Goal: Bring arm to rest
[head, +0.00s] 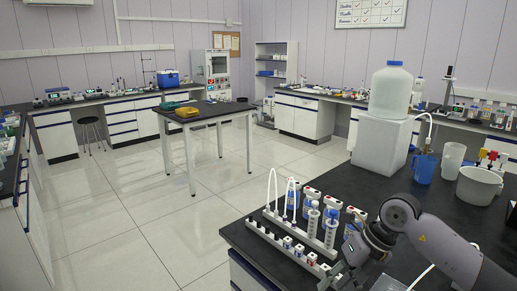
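My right arm (437,240) comes in from the lower right and reaches over the front of the black bench. Its wrist bends down toward the lower edge of the head view. My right gripper (336,277) is at the near end of the rack with tubes and bottles, low in the picture. Its fingers are small and partly cut off, so I cannot tell whether they are open or shut, or touch anything. My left arm and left gripper are not in view.
A white rack (275,246) with syringe-like tubes stands beside my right gripper. Behind are a blue jug (423,169), a grey bucket (479,186) and a large white carboy (391,92) on a white block (381,146).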

